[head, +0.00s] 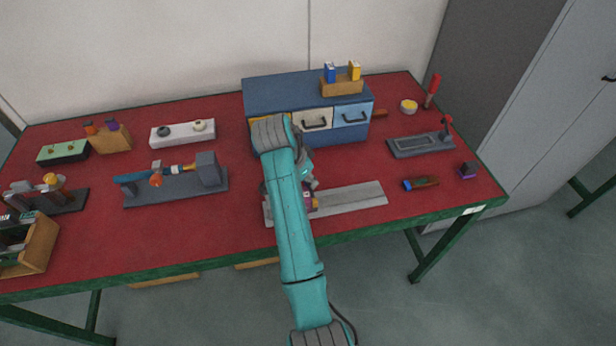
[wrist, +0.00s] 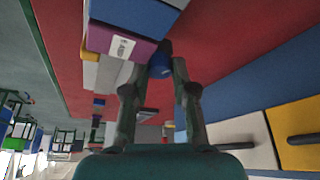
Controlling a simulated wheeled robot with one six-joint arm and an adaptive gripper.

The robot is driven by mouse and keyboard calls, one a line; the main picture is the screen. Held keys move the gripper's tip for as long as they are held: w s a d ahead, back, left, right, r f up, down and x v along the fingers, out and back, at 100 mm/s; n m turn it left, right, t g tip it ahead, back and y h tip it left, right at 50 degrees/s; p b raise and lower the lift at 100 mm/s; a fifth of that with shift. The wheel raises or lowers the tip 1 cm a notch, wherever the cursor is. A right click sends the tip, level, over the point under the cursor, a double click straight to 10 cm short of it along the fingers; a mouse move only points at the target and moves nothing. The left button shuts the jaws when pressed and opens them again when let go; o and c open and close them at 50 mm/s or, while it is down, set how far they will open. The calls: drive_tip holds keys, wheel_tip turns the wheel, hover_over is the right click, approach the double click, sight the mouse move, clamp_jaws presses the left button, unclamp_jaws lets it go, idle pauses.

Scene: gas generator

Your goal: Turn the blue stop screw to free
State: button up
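The blue stop screw (wrist: 160,60) shows in the wrist view as a round dark blue knob beside a block (wrist: 122,45) with blue, purple and white parts. My gripper (wrist: 160,72) has its two fingers apart, one on each side of the screw at their tips. I see a thin gap there but cannot tell whether either finger touches it. In the head view my gripper (head: 307,180) is low over the grey rail plate (head: 355,197), beside the block (head: 312,201). My arm and gripper hide the screw and much of the block there.
A blue drawer cabinet (head: 285,95) stands just behind my gripper. A grey fixture (head: 185,190) is to the left. Red tabletop is clear between the fixture and the plate.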

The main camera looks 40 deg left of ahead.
clamp_jaws()
drive_tip(key=n+y, duration=0.2)
drive_tip(key=n, duration=0.3)
drive_tip(key=shift+d+n, duration=0.15)
drive_tip(key=shift+n, duration=0.15)
drive_tip(key=n+y, duration=0.1)
drive_tip(key=n, duration=0.2)
drive_tip(key=n+g+y, duration=0.1)
drive_tip(key=n, duration=0.2)
drive_tip(key=shift+w+d+n+g, duration=0.1)
drive_tip(key=shift+d+n+g, duration=0.05)
drive_tip(key=shift+n+g, duration=0.15)
idle(0.3)
drive_tip(key=o, duration=0.9)
unclamp_jaws()
drive_tip(key=shift+c, duration=0.2)
